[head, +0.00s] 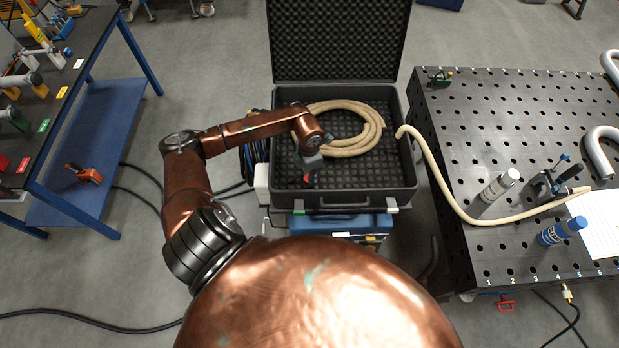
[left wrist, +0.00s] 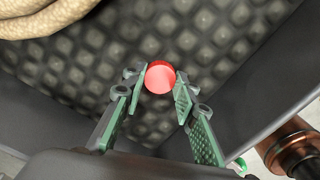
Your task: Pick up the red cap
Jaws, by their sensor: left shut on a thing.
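The red cap (left wrist: 160,77) is a small round piece between the fingertips of my left gripper (left wrist: 160,84) in the left wrist view. The gripper is shut on it, over the dark foam of the open case. In the head view my left gripper (head: 306,176) hangs inside the front left part of the case (head: 345,198), and a little red of the cap shows at its tip. I cannot tell whether the cap still touches the foam. My right gripper is in neither view.
A beige coiled hose (head: 345,148) lies in the case behind the gripper, and it also fills the upper left of the left wrist view. The case lid (head: 338,40) stands open. A perforated table (head: 450,110) with a hose, cylinders and clamps stands on the right.

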